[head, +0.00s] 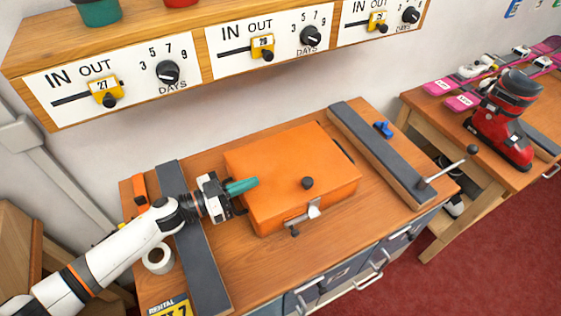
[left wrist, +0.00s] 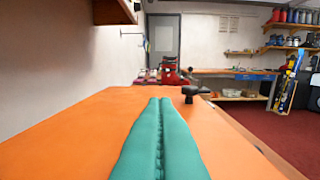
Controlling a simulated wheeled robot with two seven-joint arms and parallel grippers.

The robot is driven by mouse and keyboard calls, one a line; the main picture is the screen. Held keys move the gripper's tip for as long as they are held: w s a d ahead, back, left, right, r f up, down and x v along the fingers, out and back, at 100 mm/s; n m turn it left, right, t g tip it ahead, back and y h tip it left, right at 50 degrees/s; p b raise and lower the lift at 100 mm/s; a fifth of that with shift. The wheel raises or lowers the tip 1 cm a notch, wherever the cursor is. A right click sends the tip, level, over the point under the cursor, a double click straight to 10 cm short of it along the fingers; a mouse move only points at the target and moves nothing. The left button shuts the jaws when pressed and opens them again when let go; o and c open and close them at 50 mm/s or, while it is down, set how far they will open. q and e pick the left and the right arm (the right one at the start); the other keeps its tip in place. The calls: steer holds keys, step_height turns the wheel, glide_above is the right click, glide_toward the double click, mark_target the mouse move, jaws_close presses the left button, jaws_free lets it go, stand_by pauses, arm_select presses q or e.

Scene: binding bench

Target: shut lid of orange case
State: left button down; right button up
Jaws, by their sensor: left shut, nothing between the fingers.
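The orange case (head: 285,205) lies on the wooden bench, its lid (head: 275,160) lying flat over it. A black knob (head: 307,183) stands on the lid, and a silver latch (head: 314,208) shows at the front side. I cannot tell whether a thin gap is left under the lid. My left gripper (head: 241,187) has teal fingers, shut and empty, at the left edge of the lid. In the left wrist view the shut fingers (left wrist: 160,140) point across the orange lid (left wrist: 70,130) towards the black knob (left wrist: 190,92). My right gripper is not in view.
Dark grey rails (head: 380,155) and (head: 200,255) flank the case on the bench (head: 250,265). A white roll (head: 158,260) lies by my left arm. A shelf with dials (head: 120,90) overhangs the back. A red boot (head: 497,125) stands right.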

mark_target(245, 200)
arm_select(q)
steer(key=shift+s+d+f+b, duration=0.15)
steer(key=shift+f+b, duration=0.3)
steer(key=shift+f, duration=0.4)
steer(key=shift+s+a+f+b, duration=0.15)
steer(key=shift+f+b, duration=0.3)
steer(key=shift+f, duration=0.4)
steer(key=shift+s+f, duration=0.3)
steer(key=shift+f, duration=0.25)
steer(key=r+p, duration=0.2)
steer(key=r, duration=0.1)
steer(key=r+p, duration=0.2)
steer(key=p, duration=0.1)
steer(key=r+p, duration=0.3)
steer(key=shift+w+d+r, duration=0.1)
steer(key=shift+w+r, duration=0.2)
steer(key=shift+r, duration=0.05)
steer(key=shift+f, duration=0.1)
